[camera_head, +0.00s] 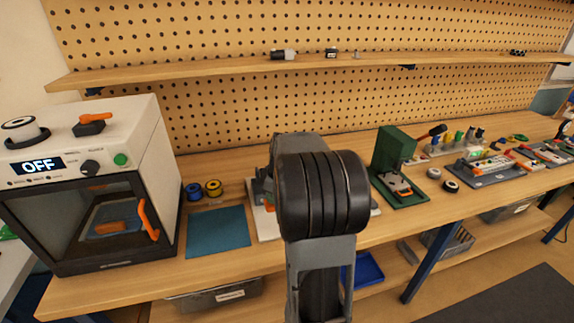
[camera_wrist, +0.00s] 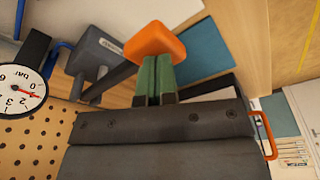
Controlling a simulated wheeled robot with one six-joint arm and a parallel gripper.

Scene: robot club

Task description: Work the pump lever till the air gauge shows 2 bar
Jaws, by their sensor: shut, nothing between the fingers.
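The pump lever has an orange block-shaped knob (camera_wrist: 155,40) on a dark bar (camera_wrist: 108,82), which slants across the wrist view beside a grey pump part (camera_wrist: 92,55). My gripper (camera_wrist: 156,65) has its green fingertips together and empty, right against or just in front of the knob; I cannot tell whether they touch. The round white air gauge (camera_wrist: 22,92) is at the left edge of the wrist view, turned and partly cut off. Its red needle shows, but I cannot read it surely. In the head view my arm hides the gripper, lever and gauge.
A white printer-like box (camera_head: 75,175) showing OFF stands left on the bench. A blue mat (camera_head: 218,232) lies between it and my arm. A shelf (camera_head: 210,72) runs along the pegboard behind.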

